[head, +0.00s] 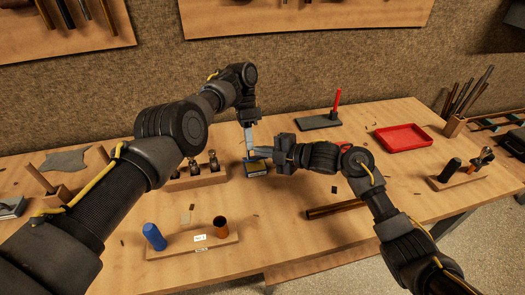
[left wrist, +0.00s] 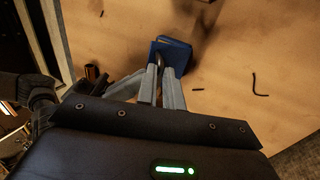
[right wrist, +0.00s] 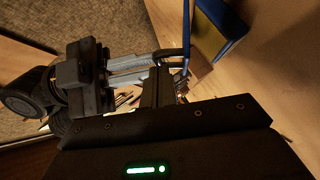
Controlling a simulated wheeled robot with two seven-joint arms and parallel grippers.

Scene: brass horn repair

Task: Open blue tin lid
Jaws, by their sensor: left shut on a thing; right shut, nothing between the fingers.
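My right gripper (head: 262,154) is shut and empty, close beside the left fingers and the tin.
A wooden rack with small fittings (head: 213,168) stands left of the tin. A board with a blue cylinder (head: 154,237) and a copper tube (head: 221,227) lies in front. A brass tube (head: 335,209), red tray (head: 404,138) and grey block with a red stick (head: 320,121) lie right.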

